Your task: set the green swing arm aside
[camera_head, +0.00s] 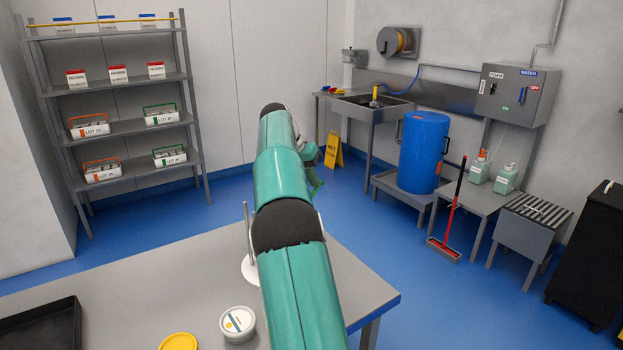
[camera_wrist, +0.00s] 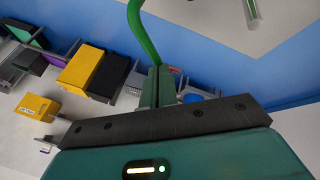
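In the wrist view a bright green curved bar, the green swing arm (camera_wrist: 142,32), runs from the top edge down to the fingers of my gripper (camera_wrist: 158,88). The two fingers are close together around its lower end and appear shut on it; the exact contact is small. In the head view my arm hides most of the gripper (camera_head: 312,158), raised beyond the table. A bit of green (camera_head: 316,182) shows beside it, perhaps the swing arm. The carriers on the shelf with green handles (camera_head: 160,116) (camera_head: 170,157) stand far away.
The grey table (camera_head: 185,270) holds a white stand with a pole (camera_head: 247,235), a white tub (camera_head: 238,322), a yellow lid (camera_head: 178,342) and a black tray (camera_head: 45,325). Its middle left is bare. A shelf, sink and blue barrel (camera_head: 422,150) stand beyond.

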